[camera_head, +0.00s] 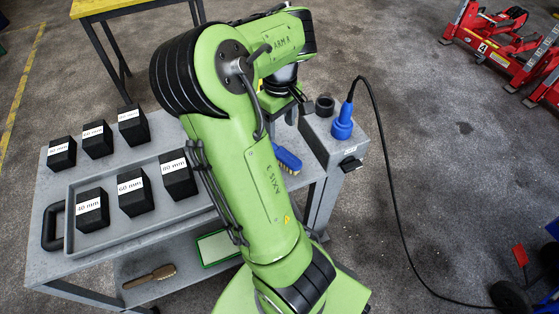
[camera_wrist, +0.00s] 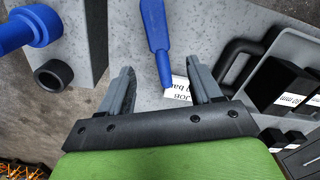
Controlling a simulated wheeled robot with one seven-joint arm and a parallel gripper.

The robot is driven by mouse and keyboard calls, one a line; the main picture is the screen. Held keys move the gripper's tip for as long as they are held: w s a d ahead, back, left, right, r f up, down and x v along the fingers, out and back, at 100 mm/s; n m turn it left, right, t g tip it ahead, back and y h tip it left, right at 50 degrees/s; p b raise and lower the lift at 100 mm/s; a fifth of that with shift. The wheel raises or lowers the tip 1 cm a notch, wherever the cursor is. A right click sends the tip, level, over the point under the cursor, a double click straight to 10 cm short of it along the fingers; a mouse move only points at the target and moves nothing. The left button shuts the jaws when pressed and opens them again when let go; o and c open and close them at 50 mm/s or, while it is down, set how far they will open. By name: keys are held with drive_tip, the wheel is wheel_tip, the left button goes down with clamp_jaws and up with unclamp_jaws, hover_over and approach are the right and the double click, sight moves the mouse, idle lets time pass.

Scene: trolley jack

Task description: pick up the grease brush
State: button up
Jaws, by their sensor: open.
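A blue brush-like tool (camera_head: 287,159) lies on the grey trolley top, partly hidden behind my arm. I take it for the grease brush. In the wrist view its long blue body (camera_wrist: 157,35) runs from the top edge down between my fingertips. Its lower end is beside or over a white printed card (camera_wrist: 180,86). My gripper (camera_wrist: 162,72) is open, one finger on each side of the tool, with visible gaps. I cannot tell its height above the tool. The head view mostly hides the fingers behind my arm.
Black labelled blocks (camera_head: 132,195) stand on the trolley at left, several in a grey tray (camera_head: 140,232). A blue plug (camera_head: 342,124) and black ring (camera_head: 324,106) stand on the grey box at right. A brown brush-like item (camera_head: 150,276) lies on the lower shelf.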

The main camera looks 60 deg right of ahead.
sight(280, 152)
wheel_tip(280, 152, down, 12)
drive_tip(key=b, duration=0.4)
drive_tip(key=shift+d+r+b, duration=0.1)
drive_tip(key=shift+r+b, duration=0.1)
drive_tip(key=shift+b, duration=0.1)
drive_tip(key=shift+s+r, duration=0.1)
drive_tip(key=shift+r, duration=0.05)
clamp_jaws()
